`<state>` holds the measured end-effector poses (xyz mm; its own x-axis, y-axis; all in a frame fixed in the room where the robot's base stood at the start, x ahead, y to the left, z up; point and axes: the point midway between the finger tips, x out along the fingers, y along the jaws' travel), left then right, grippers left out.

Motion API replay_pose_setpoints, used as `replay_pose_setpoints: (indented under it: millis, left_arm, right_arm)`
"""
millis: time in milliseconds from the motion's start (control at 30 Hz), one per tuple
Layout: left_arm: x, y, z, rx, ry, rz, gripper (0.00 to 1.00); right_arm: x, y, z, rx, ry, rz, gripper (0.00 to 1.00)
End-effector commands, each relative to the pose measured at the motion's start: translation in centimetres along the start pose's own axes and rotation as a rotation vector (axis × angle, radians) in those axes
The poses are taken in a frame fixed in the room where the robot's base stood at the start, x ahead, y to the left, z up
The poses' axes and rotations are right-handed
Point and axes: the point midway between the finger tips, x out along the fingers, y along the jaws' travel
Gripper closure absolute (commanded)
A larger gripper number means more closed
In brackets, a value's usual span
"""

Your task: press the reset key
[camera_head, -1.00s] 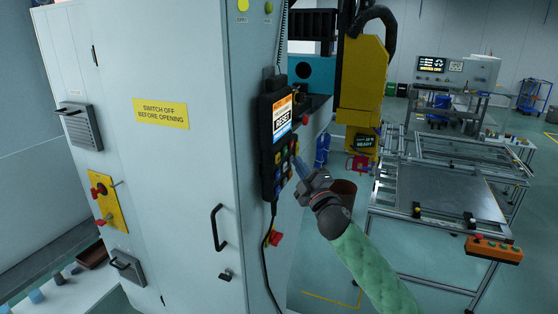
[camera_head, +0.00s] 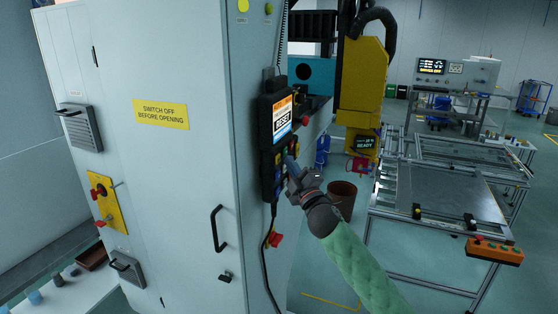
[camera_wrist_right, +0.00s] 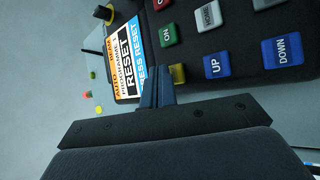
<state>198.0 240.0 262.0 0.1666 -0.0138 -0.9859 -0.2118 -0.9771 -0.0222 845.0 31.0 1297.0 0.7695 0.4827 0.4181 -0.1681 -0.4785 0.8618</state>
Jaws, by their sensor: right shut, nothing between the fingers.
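A black control pendant (camera_head: 268,150) hangs on the side of the grey cabinet. Its screen (camera_head: 282,117) reads RESET; in the right wrist view the screen (camera_wrist_right: 127,57) also reads PRESS RESET. In that view I see a green ON key (camera_wrist_right: 168,35), a grey key (camera_wrist_right: 208,16), blue UP (camera_wrist_right: 214,65) and DOWN (camera_wrist_right: 283,50) keys and a yellow key (camera_wrist_right: 178,73) partly behind the fingers. No key label reading RESET is legible. My right gripper (camera_head: 291,163) is shut and empty, its tips close to the keypad; contact cannot be told. It also shows in the wrist view (camera_wrist_right: 157,76). My left gripper is not in view.
The grey cabinet (camera_head: 185,180) fills the left, with a black handle (camera_head: 217,228). A red knob (camera_head: 275,239) sits below the pendant, near its cable. A yellow machine (camera_head: 362,80) and a metal frame table (camera_head: 450,195) stand right.

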Motion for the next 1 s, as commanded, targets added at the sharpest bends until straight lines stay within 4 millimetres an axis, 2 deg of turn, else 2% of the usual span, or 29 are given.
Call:
replay_pose_setpoints:
  millis: [567,1000]
  left_arm:
    - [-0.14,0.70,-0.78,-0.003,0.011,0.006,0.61]
    - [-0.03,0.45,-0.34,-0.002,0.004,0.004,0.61]
  right_arm:
    - [-0.01,0.00,0.01,0.000,0.000,0.000,1.00]
    - [-0.01,0.00,0.01,0.000,0.000,0.000,1.00]
